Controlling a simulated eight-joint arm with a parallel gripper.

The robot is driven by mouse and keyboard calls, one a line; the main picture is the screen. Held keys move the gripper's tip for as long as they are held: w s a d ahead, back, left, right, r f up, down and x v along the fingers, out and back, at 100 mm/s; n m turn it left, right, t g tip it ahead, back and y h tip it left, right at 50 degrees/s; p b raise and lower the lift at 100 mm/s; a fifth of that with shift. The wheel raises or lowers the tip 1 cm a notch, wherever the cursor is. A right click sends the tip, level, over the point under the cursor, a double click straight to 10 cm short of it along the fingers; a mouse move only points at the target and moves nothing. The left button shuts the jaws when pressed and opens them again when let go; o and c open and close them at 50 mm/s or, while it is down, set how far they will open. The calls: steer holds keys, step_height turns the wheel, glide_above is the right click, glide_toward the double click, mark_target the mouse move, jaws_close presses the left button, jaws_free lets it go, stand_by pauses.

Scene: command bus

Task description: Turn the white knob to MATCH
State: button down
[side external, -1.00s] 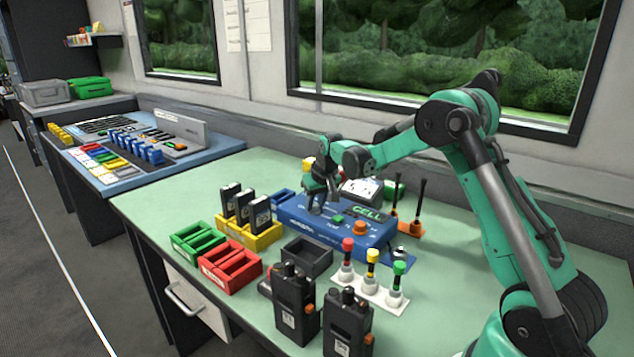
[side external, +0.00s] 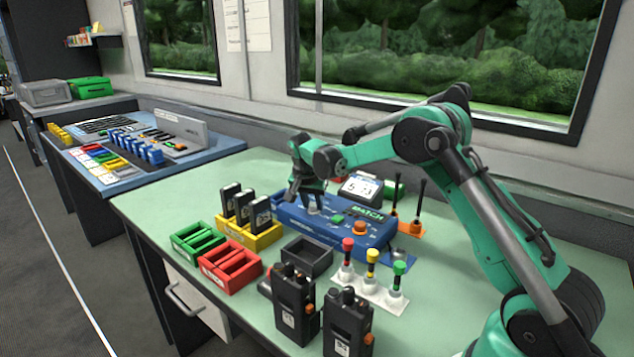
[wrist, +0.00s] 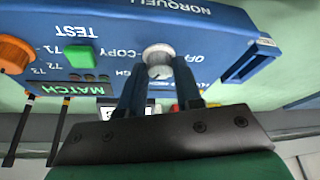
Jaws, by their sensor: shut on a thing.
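The white knob (wrist: 157,55) sits on top of the blue box (side external: 318,233), and my gripper (wrist: 160,68) is shut on it, one finger on each side. In the side view, my gripper (side external: 312,204) points down at the box's left part and the knob is mostly hidden. The box's display (side external: 369,215) reads MATCH in green letters, and it also reads MATCH in the wrist view (wrist: 90,89). Printed labels around the knob include OFF and COPY; others are partly covered by the fingers. I cannot tell exactly where the knob's pointer line aims.
A green button (side external: 337,218) and an orange knob (side external: 361,226) are on the same box. A white-screened device (side external: 361,188) stands behind it. Coloured plungers (side external: 371,271), black radios (side external: 296,305), a yellow bin (side external: 257,240) and a dark tray (side external: 307,257) stand around it.

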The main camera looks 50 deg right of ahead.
steer(key=shift+m, duration=0.5)
steer(key=c, duration=0.6)
jaws_free()
steer(key=v, duration=0.5)
steer(key=shift+w+a+r, duration=0.1)
steer(key=shift+a+r, duration=0.05)
steer(key=shift+r, duration=0.15)
steer(key=shift+f, duration=0.15)
